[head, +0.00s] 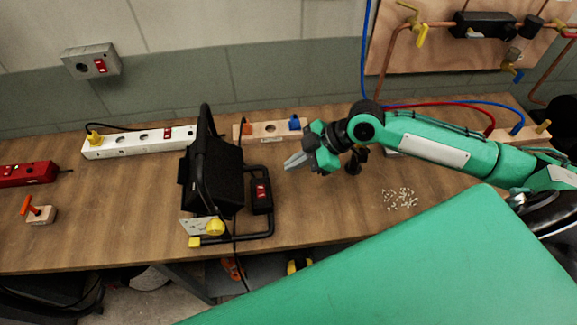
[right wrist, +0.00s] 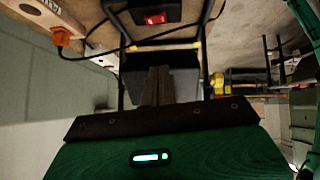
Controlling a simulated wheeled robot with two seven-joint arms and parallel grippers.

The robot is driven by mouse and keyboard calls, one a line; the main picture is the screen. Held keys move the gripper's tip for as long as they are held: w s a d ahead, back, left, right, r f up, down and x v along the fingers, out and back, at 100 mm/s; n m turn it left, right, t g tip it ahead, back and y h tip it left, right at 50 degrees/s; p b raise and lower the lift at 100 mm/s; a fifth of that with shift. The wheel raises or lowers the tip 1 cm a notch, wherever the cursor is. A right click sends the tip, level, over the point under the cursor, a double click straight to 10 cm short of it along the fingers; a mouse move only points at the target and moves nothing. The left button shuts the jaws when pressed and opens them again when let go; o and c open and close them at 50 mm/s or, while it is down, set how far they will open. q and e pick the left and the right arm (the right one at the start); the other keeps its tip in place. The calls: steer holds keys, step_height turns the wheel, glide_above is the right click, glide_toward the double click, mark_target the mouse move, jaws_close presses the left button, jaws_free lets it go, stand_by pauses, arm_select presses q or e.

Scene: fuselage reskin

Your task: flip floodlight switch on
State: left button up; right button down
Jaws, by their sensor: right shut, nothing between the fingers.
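The floodlight (head: 213,175) is a black lamp on a black tubular stand, standing on the wooden bench. Its red switch (head: 261,192) sits in a small black box at the right side of the stand. The red switch also shows at the top of the right wrist view (right wrist: 155,18). My right gripper (head: 290,162) is shut and empty, in the air to the right of the floodlight and apart from the switch. Its closed fingers show in the right wrist view (right wrist: 158,85). The switch's on or off position is too small to tell. My left gripper is not in view.
A white power strip (head: 125,145) and a wooden block with sockets (head: 270,131) lie behind the floodlight. A red strip (head: 25,174) and a block with an orange handle (head: 38,214) lie at left. Small white pieces (head: 400,198) lie on the bench at right. A green panel (head: 420,270) fills the front right.

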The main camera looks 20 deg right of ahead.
steer(key=shift+w, duration=0.1)
steer(key=shift+w+d+r, duration=0.1)
steer(key=shift+w+d, duration=0.15)
steer(key=shift+w, duration=0.5)
steer(key=p, duration=0.4)
glide_above(256, 186)
steer(key=s+d, duration=0.2)
steer(key=d, duration=0.1)
steer(key=f, duration=0.6)
steer(key=shift+s+a+f, duration=0.15)
steer(key=shift+a+f, duration=0.1)
steer(key=shift+f, duration=0.1)
steer(key=f, duration=0.1)
steer(key=f+p, duration=0.1)
steer(key=f, duration=0.1)
steer(key=shift+w+d+f, duration=0.1)
steer(key=shift+w+f, duration=0.05)
steer(key=shift+w, duration=0.05)
steer(key=shift+f, duration=0.5)
